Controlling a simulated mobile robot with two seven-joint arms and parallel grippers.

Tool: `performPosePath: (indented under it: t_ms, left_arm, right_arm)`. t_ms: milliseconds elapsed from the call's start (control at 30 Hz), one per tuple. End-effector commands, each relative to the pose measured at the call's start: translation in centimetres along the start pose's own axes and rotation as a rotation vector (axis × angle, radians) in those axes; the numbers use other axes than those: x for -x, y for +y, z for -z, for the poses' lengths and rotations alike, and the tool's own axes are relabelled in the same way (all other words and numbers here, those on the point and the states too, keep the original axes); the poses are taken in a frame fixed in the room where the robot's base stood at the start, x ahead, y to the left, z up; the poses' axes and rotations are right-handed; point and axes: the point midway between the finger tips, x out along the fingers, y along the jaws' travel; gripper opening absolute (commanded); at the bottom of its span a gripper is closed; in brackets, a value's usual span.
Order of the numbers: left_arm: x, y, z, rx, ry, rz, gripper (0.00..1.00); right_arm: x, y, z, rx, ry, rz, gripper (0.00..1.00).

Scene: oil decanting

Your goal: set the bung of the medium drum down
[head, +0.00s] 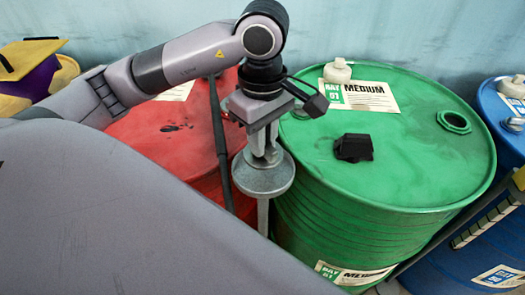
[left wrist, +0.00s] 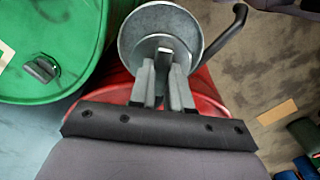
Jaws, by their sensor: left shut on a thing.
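The medium drum (head: 400,180) is green, upright and labelled MEDIUM. Its right bung hole (head: 454,122) is open, with no bung in it. A white cap (head: 337,71) sits at its back. A small black block (head: 353,148) lies on its lid and also shows in the left wrist view (left wrist: 41,69). My left gripper (head: 265,150) is shut on a grey metal funnel-shaped piece (head: 263,180), spout down, left of the green drum. The left wrist view shows its round rim (left wrist: 130,42) beyond the fingers. I cannot make out a separate bung in the fingers.
A red drum (head: 190,140) stands left of the green one, with a dark bent rod (head: 219,130) by it. A blue drum (head: 510,150) stands at the right. A yellow and purple object (head: 35,75) is at the far left. The green lid's front is clear.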

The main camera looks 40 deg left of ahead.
Motion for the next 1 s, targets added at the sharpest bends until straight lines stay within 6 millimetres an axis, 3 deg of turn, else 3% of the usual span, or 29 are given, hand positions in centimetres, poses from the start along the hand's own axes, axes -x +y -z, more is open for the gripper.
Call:
performPosePath:
  t_ms: [233,700,733,800,1000]
  left_arm:
    - [-3.3,-0.1,0.0,0.000,0.000,0.005,0.00]
    - [-4.1,0.0,0.0,0.000,0.000,0.001,0.00]
    - [-4.0,-0.1,0.0,0.000,0.000,0.002,0.27]
    - [-3.9,-0.1,0.0,0.000,0.000,0.002,0.43]
    - [-3.9,-0.1,0.0,0.000,0.000,0.002,0.43]
  right_arm:
    - [0.1,0.0,0.1,0.000,0.000,0.000,0.58]
    - [-0.3,0.0,-0.5,0.000,0.000,0.000,0.58]
    - [-0.2,0.0,-0.3,0.000,0.000,0.000,0.58]
    - [-0.2,0.0,-0.3,0.000,0.000,0.000,0.58]
    - [-0.2,0.0,-0.3,0.000,0.000,0.000,0.58]
